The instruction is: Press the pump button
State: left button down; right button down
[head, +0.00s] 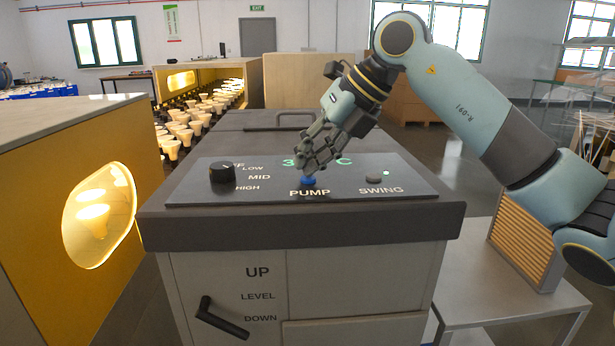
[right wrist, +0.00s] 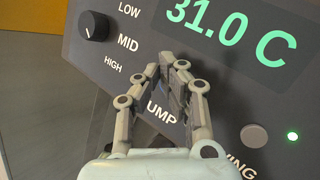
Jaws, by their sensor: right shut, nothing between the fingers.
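The blue pump button (head: 308,181) is on the sloped control panel, just above the word PUMP. My right gripper (head: 312,170) is shut and empty, with its fingertips directly over the button, at or very near it. I cannot tell whether they touch. In the right wrist view my right gripper (right wrist: 172,66) points at the panel (right wrist: 225,85) and hides the button and part of the PUMP label. My left gripper is not in view.
The panel also has a black knob (head: 222,172) by LOW, MID and HIGH, a grey swing button (head: 374,180) with a lit green lamp, and a display reading 31.0 C (right wrist: 230,32). A lever (head: 221,318) is on the front. A yellow cabinet (head: 40,210) stands close at left.

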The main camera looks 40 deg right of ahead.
dwell(0.3)
jog(key=shift+r+p, duration=0.3)
jog(key=shift+r, duration=0.2)
notch_tip(320, 180, up, 6)
jog(key=p, duration=0.4)
dwell(0.3)
